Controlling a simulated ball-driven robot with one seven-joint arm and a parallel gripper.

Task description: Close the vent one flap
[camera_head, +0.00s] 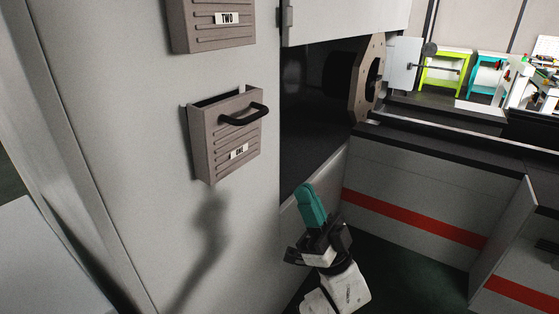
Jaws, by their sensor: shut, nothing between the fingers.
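The vent one flap (224,146) is a grey-brown ribbed panel with a black bar handle (244,114) on the white cabinet front. Its top edge is tilted out from the cabinet, leaving a dark gap along the top, so it stands open. Its label is small and hard to read. My gripper (309,204) with teal fingers is shut and empty, pointing up. In the picture it is below and to the right of the flap, apart from it.
A second vent flap labelled TWO (212,24) is above, cut by the picture's top. The white cabinet front (130,130) is flat around the flaps. A dark opening (308,110) lies to the right. A low grey wall with a red stripe (420,220) stands behind my gripper.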

